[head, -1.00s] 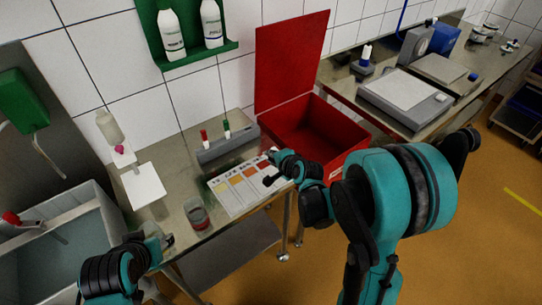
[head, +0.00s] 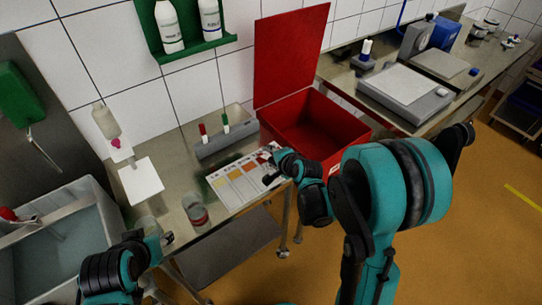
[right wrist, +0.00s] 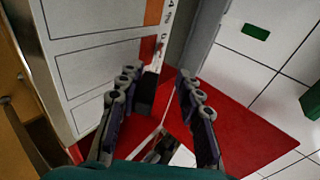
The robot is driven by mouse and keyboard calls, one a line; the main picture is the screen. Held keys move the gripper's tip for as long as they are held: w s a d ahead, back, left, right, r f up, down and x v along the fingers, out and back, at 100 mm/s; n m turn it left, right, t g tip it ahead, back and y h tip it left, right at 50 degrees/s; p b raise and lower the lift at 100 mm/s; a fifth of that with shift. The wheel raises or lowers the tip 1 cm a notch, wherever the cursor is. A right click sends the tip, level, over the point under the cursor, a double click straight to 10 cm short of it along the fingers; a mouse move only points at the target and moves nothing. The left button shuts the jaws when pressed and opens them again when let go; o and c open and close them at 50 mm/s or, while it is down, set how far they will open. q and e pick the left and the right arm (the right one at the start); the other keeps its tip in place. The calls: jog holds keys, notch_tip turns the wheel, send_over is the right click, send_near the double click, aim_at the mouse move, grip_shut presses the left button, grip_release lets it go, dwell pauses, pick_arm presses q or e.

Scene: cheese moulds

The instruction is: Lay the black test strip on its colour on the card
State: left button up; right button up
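The colour card (head: 238,186) lies on the steel bench, a pale sheet with rows of yellow, orange and red patches. Its pale fields and part of an orange-red patch also show in the right wrist view (right wrist: 90,70). My right gripper (head: 268,168) is over the card's right end. In the right wrist view its fingers (right wrist: 165,100) stand apart, with a dark block beside the left finger that I cannot identify for sure.
An open red box (head: 318,130) stands right of the card. A grey rack (head: 225,142) with red-capped and green-capped pens stands behind it. A beaker with reddish contents (head: 195,210) is left of the card, and a white plate (head: 140,180) lies farther left.

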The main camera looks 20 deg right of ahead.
jog(key=shift+s, duration=0.1)
jog(key=v, duration=1.2)
dwell(0.7)
jog(key=s+a+r+n+g+h, duration=0.1)
jog(key=s+a+n+g+h, duration=0.1)
jog(key=s+n, duration=1.2)
jog(key=shift+s+n+g, duration=0.4)
jog(key=shift+s+g, duration=0.2)
jog(key=shift+g, duration=0.3)
pick_arm(q)
jog(key=shift+c, duration=0.5)
pick_arm(e)
jog(key=shift+a, duration=0.1)
